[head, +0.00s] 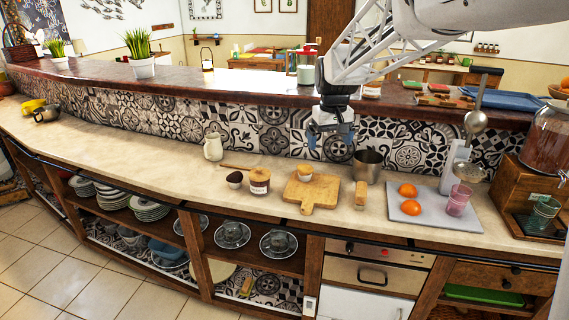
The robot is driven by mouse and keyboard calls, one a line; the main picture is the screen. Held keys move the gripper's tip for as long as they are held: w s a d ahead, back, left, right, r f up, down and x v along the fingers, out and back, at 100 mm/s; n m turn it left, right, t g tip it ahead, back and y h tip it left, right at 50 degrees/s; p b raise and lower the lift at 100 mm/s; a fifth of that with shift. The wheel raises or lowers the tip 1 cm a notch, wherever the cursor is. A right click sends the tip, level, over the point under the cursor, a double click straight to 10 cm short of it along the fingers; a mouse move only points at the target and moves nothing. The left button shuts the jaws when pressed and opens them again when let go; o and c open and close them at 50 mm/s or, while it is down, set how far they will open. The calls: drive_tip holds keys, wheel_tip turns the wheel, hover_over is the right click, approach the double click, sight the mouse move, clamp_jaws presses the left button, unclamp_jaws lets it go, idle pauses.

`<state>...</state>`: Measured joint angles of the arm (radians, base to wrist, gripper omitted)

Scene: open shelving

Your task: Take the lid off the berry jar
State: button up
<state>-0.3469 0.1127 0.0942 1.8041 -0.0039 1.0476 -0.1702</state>
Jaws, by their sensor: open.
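The berry jar (260,185) stands upright on the pale counter, left of a wooden cutting board. It has a pale label, and its tan lid (260,174) sits on top. My gripper (331,143) is open and points down, above the back of the counter in front of the patterned tile wall. It is up and to the right of the jar, apart from it. Nothing shows between its fingers, though they are small and dark in this view.
A small dark-filled bowl (235,179) and a wooden utensil (237,168) are close beside the jar. The cutting board (322,195) is to its right, then a metal cup (367,167) and a grey tray (420,219) with oranges. A white pitcher (213,148) stands behind left.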

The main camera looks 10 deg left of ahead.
drive_tip(key=w+a+f+n, duration=0.1)
drive_tip(key=w+a+f, duration=0.25)
drive_tip(key=a, duration=0.25)
drive_tip(key=w+a+f+n, duration=0.1)
drive_tip(key=w+a+f, duration=0.1)
drive_tip(key=w+a, duration=0.35)
drive_tip(key=n+g, duration=0.1)
hover_over(259, 168)
wheel_tip(259, 168, down, 8)
drive_tip(key=shift+s+d+f, duration=0.1)
drive_tip(key=shift+f, duration=0.05)
drive_tip(key=shift+f, duration=0.1)
drive_tip(key=shift+f, duration=1.2)
drive_tip(key=shift+f, duration=0.1)
drive_tip(key=shift+f, duration=2.55)
drive_tip(key=shift+c, duration=0.3)
drive_tip(key=c, duration=0.6)
